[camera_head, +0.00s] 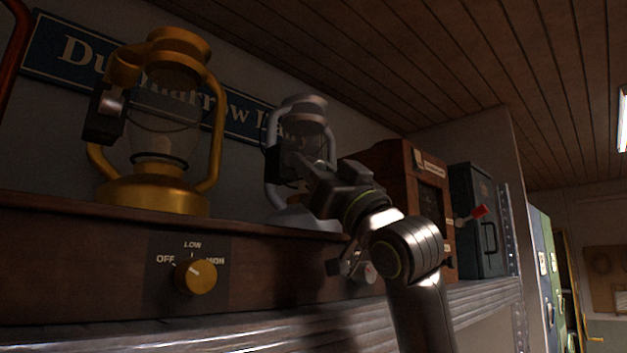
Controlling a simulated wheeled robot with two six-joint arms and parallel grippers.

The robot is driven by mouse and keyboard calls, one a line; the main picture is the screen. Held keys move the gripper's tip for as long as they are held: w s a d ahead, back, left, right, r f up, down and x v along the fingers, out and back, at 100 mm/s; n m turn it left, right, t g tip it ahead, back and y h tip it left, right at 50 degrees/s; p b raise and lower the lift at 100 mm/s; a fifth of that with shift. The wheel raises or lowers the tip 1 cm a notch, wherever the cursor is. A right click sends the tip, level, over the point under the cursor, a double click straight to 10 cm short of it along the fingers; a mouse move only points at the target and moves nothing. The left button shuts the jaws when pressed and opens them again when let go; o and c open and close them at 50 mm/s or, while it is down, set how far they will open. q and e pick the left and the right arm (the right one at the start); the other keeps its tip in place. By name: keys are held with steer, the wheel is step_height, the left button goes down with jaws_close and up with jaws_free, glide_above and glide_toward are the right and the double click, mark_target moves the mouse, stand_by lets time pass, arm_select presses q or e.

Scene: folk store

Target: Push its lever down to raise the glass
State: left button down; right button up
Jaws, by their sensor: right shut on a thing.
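A silver-grey lantern (305,108) with a clear glass (305,138) stands on the wooden base in the middle. A dark block sits on its left side, partly hidden by my gripper. My right gripper (304,170) reaches in from the lower right, its tips at this lantern beside the block. It is shut on a small part there, apparently the lever, which the fingers hide. A gold lantern (152,192) stands at the left. Its glass (158,130) is clear, and a dark block with a grey lever (110,104) is on its left side. My left gripper is out of view.
The base front (80,265) carries a gold knob (195,276) marked OFF, LOW, HIGH and a second knob (369,273) close to my arm. A wooden cabinet (390,160) and a dark box with a red-tipped lever (479,211) stand right of the arm. A sign hangs behind.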

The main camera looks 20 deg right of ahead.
stand_by(0.3)
steer(key=o, duration=1)
steer(key=shift+f, duration=0.1)
steer(key=b+v, duration=1)
steer(key=v, duration=0.7)
steer(key=shift+f+b, duration=0.25)
steer(key=shift+b, duration=0.15)
